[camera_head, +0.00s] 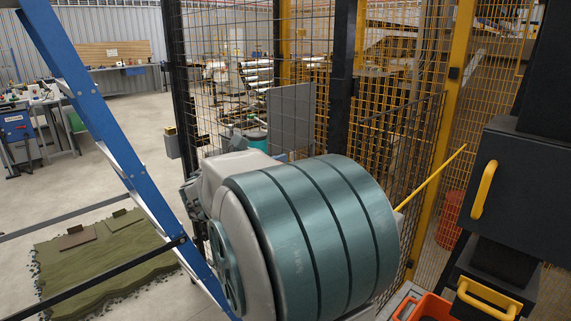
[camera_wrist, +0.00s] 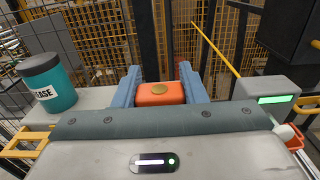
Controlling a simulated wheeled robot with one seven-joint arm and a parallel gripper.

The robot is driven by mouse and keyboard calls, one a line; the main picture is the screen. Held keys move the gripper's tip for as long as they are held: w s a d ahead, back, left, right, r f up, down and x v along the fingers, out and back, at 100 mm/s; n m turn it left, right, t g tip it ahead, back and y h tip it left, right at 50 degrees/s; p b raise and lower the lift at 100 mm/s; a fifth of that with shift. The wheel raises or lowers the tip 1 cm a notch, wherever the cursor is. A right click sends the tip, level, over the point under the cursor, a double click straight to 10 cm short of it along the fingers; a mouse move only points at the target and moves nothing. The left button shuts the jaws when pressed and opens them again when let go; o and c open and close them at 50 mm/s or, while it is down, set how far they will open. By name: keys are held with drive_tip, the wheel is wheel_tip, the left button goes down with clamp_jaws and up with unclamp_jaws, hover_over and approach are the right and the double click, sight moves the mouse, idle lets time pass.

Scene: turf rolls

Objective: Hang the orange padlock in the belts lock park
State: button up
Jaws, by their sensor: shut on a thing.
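In the wrist view the orange padlock (camera_wrist: 158,94) sits between the two blue-grey fingers of my gripper (camera_wrist: 161,88), which are shut on it. A round brass-coloured spot shows on its upper face. Its shackle cannot be made out. In the head view my large teal and grey arm link fills the middle and hides the gripper and the padlock. I cannot pick out the belts lock park in either view.
A teal canister (camera_wrist: 48,83) stands left of my gripper on a grey surface. A grey box with a green display (camera_wrist: 268,101) is at right. Mesh fencing (camera_head: 245,60) stands behind. A yellow rod (camera_head: 430,178) slants past my arm. An orange bin (camera_head: 427,306) is lower right.

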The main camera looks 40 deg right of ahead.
drive_tip(key=shift+f+b, duration=1.1)
drive_tip(key=shift+f, duration=0.4)
drive_tip(key=o, duration=1.1)
drive_tip(key=s+a+b, duration=0.1)
drive_tip(key=a, duration=1.2)
drive_tip(key=shift+a, duration=0.4)
drive_tip(key=s+f+m+g+y, duration=0.1)
drive_tip(key=s+f+m+y, duration=0.45)
drive_tip(key=f, duration=0.35)
drive_tip(key=s+a+f+m+t+y, duration=0.1)
drive_tip(key=s+a+f+m+y, duration=0.2)
drive_tip(key=a+f+m+y, duration=0.2)
drive_tip(key=s+a+f+m+t+y, duration=0.1)
drive_tip(key=s+a+f+m+y, duration=0.2)
drive_tip(key=a+f+m+y, duration=0.2)
drive_tip(key=a+m+y, duration=0.2)
drive_tip(key=a+m, duration=0.1)
drive_tip(key=a, duration=0.1)
drive_tip(key=shift+s+f+p, duration=0.3)
drive_tip(key=shift+s, duration=0.1)
